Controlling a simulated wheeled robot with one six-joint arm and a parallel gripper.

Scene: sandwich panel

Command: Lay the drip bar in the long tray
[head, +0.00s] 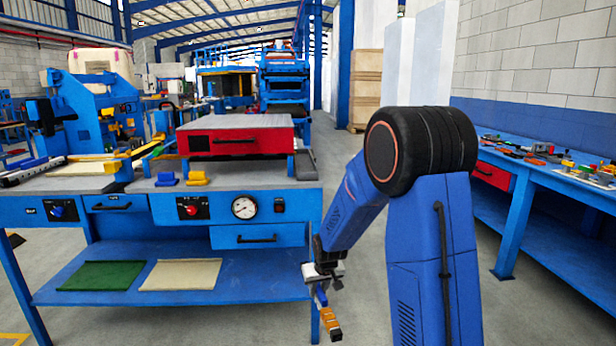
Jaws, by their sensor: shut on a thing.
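My gripper (323,274) hangs low in front of the blue workbench, to the right of its lower shelf. It is shut on a narrow bar (329,318), which I take for the drip bar. The bar is orange with a blue part near the jaws and a dark lower end, and it hangs tilted down to the right. The jaws are small in view and partly hide its top.
The blue workbench (270,195) carries a red drawer box (236,140), small blue and yellow blocks, and a gauge on its front. Green and cream sheets lie on its lower shelf (235,275). A second bench (580,182) with loose parts stands at the right. Floor between is clear.

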